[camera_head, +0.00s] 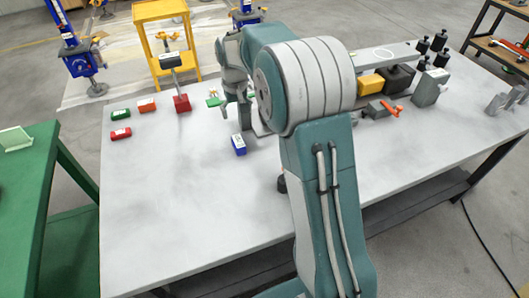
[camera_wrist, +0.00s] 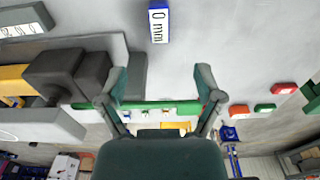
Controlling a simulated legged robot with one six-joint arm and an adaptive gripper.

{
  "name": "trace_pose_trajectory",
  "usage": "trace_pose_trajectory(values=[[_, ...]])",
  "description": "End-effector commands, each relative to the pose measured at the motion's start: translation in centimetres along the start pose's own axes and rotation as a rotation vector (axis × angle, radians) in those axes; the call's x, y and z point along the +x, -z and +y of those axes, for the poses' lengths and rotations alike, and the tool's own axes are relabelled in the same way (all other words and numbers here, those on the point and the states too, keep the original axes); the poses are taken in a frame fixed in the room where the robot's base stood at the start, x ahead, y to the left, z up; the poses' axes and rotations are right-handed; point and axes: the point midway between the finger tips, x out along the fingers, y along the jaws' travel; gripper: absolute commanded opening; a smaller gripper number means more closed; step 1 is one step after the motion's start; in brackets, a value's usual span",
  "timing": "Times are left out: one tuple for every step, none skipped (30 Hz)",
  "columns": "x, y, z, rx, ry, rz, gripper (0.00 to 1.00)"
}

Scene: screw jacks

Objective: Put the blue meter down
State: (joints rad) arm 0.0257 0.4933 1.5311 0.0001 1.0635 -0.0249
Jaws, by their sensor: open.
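The blue meter (camera_head: 238,145) rests on the grey-white table, just in front of my gripper (camera_head: 236,108). In the wrist view the meter (camera_wrist: 158,22) shows a white face reading "0 mm" at the top, beyond the fingertips and apart from them. My gripper (camera_wrist: 161,78) is open with its two fingers spread, and nothing is held between them. A green bar-shaped thing (camera_wrist: 140,105) shows behind the fingers in the wrist view. My arm hides part of the table in the head view.
Red (camera_head: 121,134), green (camera_head: 120,114) and orange (camera_head: 147,105) blocks lie at the back left. A red-based tool (camera_head: 182,103) stands near them. Yellow and dark blocks (camera_head: 371,84) and an orange-handled clamp (camera_head: 390,108) lie right. The table's front left is clear.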

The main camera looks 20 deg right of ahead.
Motion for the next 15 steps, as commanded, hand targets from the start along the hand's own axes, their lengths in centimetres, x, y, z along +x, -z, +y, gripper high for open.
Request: trace_pose_trajectory(values=[[-2.2,-1.3,-0.1,0.000,-0.001,0.028,0.85],[-3.2,-2.1,-0.2,-0.001,-0.001,0.040,0.85],[-4.3,-3.1,-0.3,-0.001,-0.001,0.055,0.85],[-5.2,-3.9,-0.3,-0.001,-0.001,0.067,0.85],[-6.0,-4.7,-0.4,-0.001,-0.001,0.080,0.85],[-7.0,-5.8,-0.4,-0.001,-0.002,0.097,0.85],[-7.8,-6.7,-0.5,-0.001,-0.002,0.109,0.85],[-8.5,-7.6,-0.5,-0.001,-0.002,0.121,0.85],[-9.4,-8.8,-0.6,-0.001,-0.002,0.137,0.85],[-10.0,-9.7,-0.7,-0.001,-0.002,0.149,0.85],[-10.6,-10.6,-0.7,-0.001,-0.002,0.162,0.85],[-11.2,-11.9,-0.8,-0.001,-0.002,0.178,0.85],[-11.7,-12.8,-0.8,-0.001,-0.002,0.191,0.85],[-12.1,-13.8,-0.8,-0.001,-0.002,0.203,0.85],[-12.6,-15.1,-0.9,-0.001,-0.002,0.218,0.85]])
